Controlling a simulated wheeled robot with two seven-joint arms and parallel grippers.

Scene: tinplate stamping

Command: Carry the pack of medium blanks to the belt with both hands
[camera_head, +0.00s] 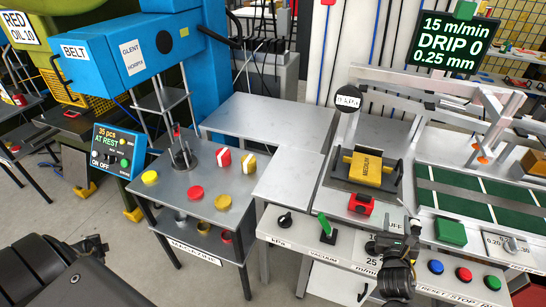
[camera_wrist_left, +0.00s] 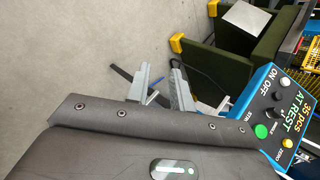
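The pack of medium blanks (camera_head: 378,169) is a yellow block marked MEDIUM. It sits in a dark holder on the grey bench, right of centre in the head view. The belt (camera_head: 453,207) is green with pale cross lines and runs off to the right of the pack. My right gripper (camera_head: 402,238) is in front of the pack, over the bench's front control panel and apart from the pack; its fingers are too small and dark to read. My left gripper (camera_wrist_left: 163,88) is open and empty over the floor in the left wrist view; the head view shows only my left arm.
A red block (camera_head: 361,204) stands just in front of the pack, and a green block (camera_head: 451,232) stands by the belt's near edge. A grey side table (camera_head: 200,191) holds red and yellow pieces. A bare grey tabletop (camera_head: 270,119) lies behind it.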

